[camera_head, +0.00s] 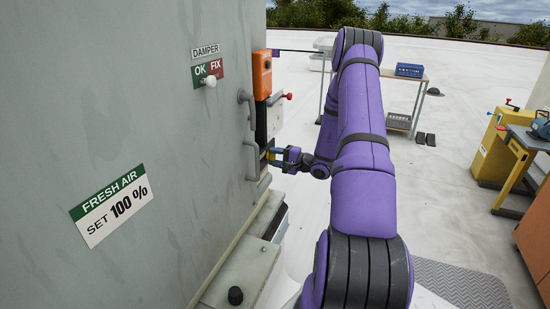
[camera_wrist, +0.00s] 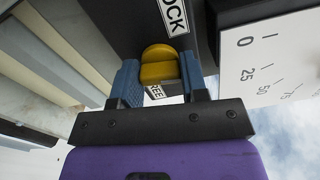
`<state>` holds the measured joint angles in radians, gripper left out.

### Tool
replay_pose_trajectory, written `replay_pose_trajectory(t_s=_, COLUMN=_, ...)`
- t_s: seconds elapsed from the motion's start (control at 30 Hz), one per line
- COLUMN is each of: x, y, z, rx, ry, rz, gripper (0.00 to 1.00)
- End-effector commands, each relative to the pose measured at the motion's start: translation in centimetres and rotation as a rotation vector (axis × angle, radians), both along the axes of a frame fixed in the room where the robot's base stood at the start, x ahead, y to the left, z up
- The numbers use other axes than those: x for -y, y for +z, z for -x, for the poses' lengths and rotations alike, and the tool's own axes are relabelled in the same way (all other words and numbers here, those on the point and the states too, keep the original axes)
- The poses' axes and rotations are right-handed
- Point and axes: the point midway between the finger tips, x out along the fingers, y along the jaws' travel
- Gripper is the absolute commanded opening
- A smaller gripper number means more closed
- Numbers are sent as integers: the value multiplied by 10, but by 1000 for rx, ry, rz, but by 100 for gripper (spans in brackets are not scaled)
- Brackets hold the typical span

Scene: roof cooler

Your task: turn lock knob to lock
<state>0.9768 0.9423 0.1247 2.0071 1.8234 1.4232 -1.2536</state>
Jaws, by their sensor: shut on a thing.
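The lock knob (camera_wrist: 158,68) is yellow, with a rounded top, and sits on a dark panel. It shows in the wrist view between the two blue fingers of my gripper (camera_wrist: 160,85). The fingers are shut on it, one at each side. Beside the knob is a label (camera_wrist: 173,16) reading "OCK", its start cut off. A second label (camera_wrist: 155,92), partly hidden, ends in "EE". In the head view my gripper (camera_head: 275,157) reaches the edge of the grey cabinet, low beside the orange box. The knob is mostly hidden there by the fingers.
The grey cabinet (camera_head: 120,60) fills the left side. An orange box (camera_head: 262,75), a red-tipped lever (camera_head: 287,96) and grey handles (camera_head: 252,160) stand close to my gripper. A dial plate (camera_wrist: 270,55) is at the right in the wrist view. A table (camera_head: 405,75) stands farther back.

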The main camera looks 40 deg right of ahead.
Motion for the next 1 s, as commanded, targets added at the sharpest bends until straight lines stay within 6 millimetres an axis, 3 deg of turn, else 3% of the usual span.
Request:
replay_pose_trajectory(t_s=0.77, x=1, y=-2, z=2, rx=35, ry=-2, rz=96, gripper=17)
replay_pose_trajectory(t_s=0.8, x=1, y=-2, z=2, rx=35, ry=-2, rz=95, gripper=45)
replay_pose_trajectory(t_s=0.9, x=1, y=-1, z=1, rx=36, ry=-3, rz=96, gripper=66)
replay_pose_trajectory(t_s=1.0, x=1, y=-1, z=1, rx=37, ry=-2, rz=95, gripper=66)
